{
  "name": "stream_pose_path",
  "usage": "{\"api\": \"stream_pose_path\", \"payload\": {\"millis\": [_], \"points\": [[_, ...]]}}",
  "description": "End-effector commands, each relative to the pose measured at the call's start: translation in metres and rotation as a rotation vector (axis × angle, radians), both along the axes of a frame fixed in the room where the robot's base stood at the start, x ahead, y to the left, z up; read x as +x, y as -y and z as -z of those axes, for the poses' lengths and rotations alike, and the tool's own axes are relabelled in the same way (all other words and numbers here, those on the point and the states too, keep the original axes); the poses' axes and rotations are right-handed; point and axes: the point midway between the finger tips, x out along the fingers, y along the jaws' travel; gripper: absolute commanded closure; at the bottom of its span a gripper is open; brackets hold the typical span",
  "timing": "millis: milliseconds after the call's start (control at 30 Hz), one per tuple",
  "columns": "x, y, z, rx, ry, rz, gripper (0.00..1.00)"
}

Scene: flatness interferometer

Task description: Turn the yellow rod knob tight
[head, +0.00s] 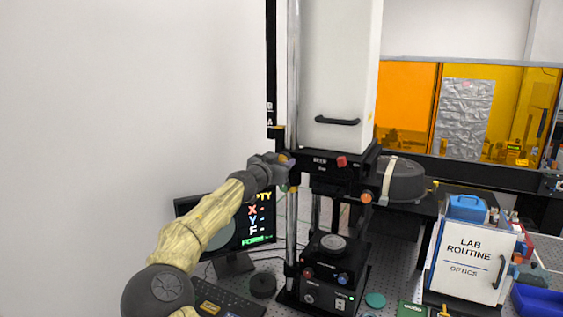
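My gripper (283,165) is at the end of my arm, beside the upright metal rod (292,80) on the left of the interferometer (318,172). Its fingertips are at the height of the black carriage that bears the white housing. A small yellow-orange patch (285,157) shows at the fingertips; it looks like the yellow rod knob, mostly hidden by the gripper. I cannot tell whether the fingers are closed on it. A red knob (341,161) is on the carriage front, and an orange knob (366,197) is lower right.
A monitor (229,222) stands behind my arm, with a keyboard (226,299) in front. The white housing (338,70) rises above the carriage. A round grey drum (402,180) juts out right.

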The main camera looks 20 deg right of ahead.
Motion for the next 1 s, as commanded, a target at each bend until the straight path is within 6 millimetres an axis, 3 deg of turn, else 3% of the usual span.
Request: {"api": "stream_pose_path", "payload": {"millis": [67, 567, 1000], "points": [[0.0000, -0.0001, -0.0002, 0.000, 0.000, 0.000, 0.85], [0.0001, -0.0006, 0.0013, -0.051, -0.063, -0.002, 0.85], [-0.0004, -0.0001, 0.0028, -0.254, -0.322, -0.003, 0.85]]}}
